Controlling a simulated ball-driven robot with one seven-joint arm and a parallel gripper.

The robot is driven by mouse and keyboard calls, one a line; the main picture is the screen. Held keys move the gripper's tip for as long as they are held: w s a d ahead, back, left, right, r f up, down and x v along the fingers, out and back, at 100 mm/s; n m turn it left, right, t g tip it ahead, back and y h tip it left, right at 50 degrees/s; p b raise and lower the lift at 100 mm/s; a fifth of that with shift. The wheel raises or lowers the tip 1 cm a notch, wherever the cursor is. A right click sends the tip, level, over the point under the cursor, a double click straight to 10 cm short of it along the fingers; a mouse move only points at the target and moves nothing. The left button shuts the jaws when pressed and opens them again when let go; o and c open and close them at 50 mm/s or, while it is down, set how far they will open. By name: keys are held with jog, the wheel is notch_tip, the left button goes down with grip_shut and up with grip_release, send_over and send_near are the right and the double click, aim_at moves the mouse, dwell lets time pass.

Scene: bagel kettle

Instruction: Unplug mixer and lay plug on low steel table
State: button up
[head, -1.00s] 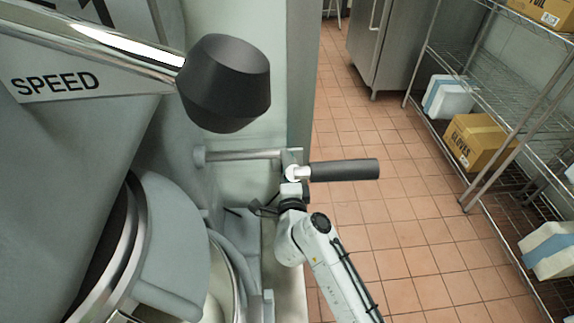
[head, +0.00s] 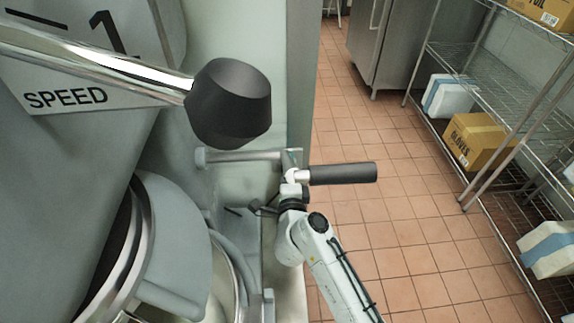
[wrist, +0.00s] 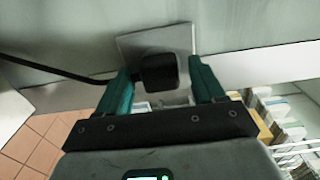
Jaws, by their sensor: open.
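The mixer (head: 65,190) is a large grey machine filling the left of the head view, with a SPEED label, a lever with a black knob (head: 229,103) and a bowl. In the wrist view a black plug (wrist: 159,71) sits against a square metal outlet plate (wrist: 183,39), with its black cord (wrist: 60,70) running off to the left. My gripper (wrist: 160,84) is open, its two green fingers on either side of the plug. I cannot tell whether they touch it. In the head view the gripper is mostly hidden behind my arm. I cannot make out the low steel table.
A crank with a dark handle (head: 342,173) sticks out from the mixer, close above my arm. Wire shelves (head: 500,90) with boxes stand at the right, and a steel cabinet (head: 392,45) at the back. The tiled floor (head: 400,230) between is clear.

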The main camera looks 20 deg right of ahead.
jog(key=shift+c, duration=0.5)
grip_shut()
dwell(0.4)
jog(key=p+v, duration=0.2)
jog(key=v, duration=0.4)
dwell(1.2)
dwell(0.6)
jog(key=s+d+f+n+y+p, duration=0.1)
jog(key=s+f+n+y, duration=0.2)
jog(key=s, duration=1)
jog(key=shift+d+f+n+t+y, duration=0.2)
jog(key=shift+f+n+t+y, duration=0.15)
jog(key=shift+f+y, duration=1.45)
